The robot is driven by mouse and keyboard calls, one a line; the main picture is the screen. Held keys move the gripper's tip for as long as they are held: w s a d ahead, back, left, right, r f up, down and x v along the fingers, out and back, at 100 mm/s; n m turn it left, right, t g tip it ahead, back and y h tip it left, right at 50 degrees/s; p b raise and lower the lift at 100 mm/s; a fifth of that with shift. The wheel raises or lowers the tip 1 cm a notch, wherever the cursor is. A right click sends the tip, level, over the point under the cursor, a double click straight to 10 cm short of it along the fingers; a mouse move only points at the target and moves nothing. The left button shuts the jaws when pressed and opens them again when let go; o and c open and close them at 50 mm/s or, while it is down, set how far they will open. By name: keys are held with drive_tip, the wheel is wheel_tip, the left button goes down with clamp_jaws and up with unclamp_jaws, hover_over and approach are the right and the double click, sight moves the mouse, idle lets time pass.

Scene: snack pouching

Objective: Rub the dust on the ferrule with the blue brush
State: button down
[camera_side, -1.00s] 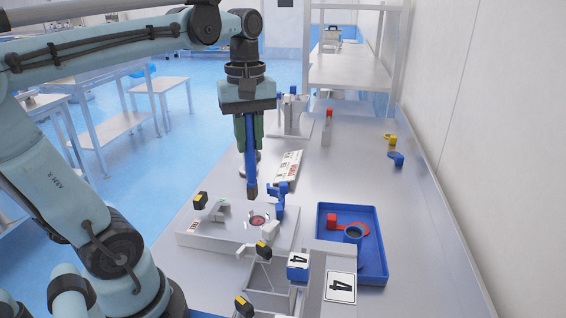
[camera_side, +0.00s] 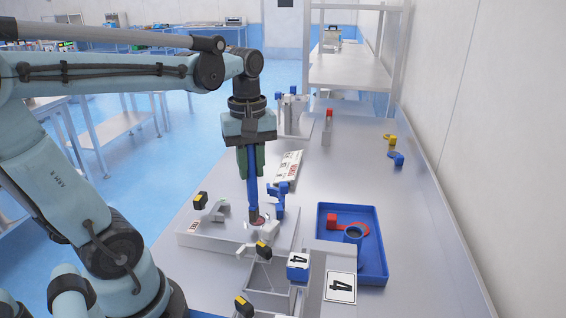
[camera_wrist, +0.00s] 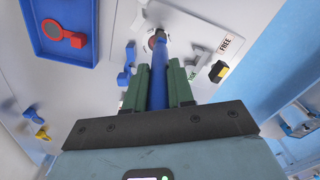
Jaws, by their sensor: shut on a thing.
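My gripper (camera_side: 252,160) is shut on the blue brush (camera_side: 252,190) and holds it upright, tip down. In the wrist view the blue brush (camera_wrist: 158,85) runs between the green fingers of my gripper (camera_wrist: 159,82). The dark brush tip is at the reddish round ferrule (camera_side: 261,220) on the light fixture plate (camera_side: 205,240). The tip covers part of the ferrule; I cannot tell how hard it presses. The ferrule also shows in the wrist view (camera_wrist: 152,43), partly behind the brush. Any dust is too small to make out.
Clamps with black-and-yellow handles (camera_side: 200,201) stand around the plate, and a blue clamp (camera_side: 279,199) is just right of the brush. A blue tray (camera_side: 381,265) with a red paddle-like item is to the right.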

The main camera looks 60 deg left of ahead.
drive_tip(key=shift+f, duration=0.45)
drive_tip(key=shift+w+a+f, duration=0.35)
drive_tip(key=shift+w+f, duration=0.05)
drive_tip(key=shift+f, duration=0.05)
drive_tip(key=shift+s+d+f, duration=0.15)
drive_tip(key=shift+s+d, duration=0.15)
drive_tip(key=shift+s+d+r, duration=0.1)
drive_tip(key=shift+r, duration=3.95)
drive_tip(key=shift+f, duration=0.1)
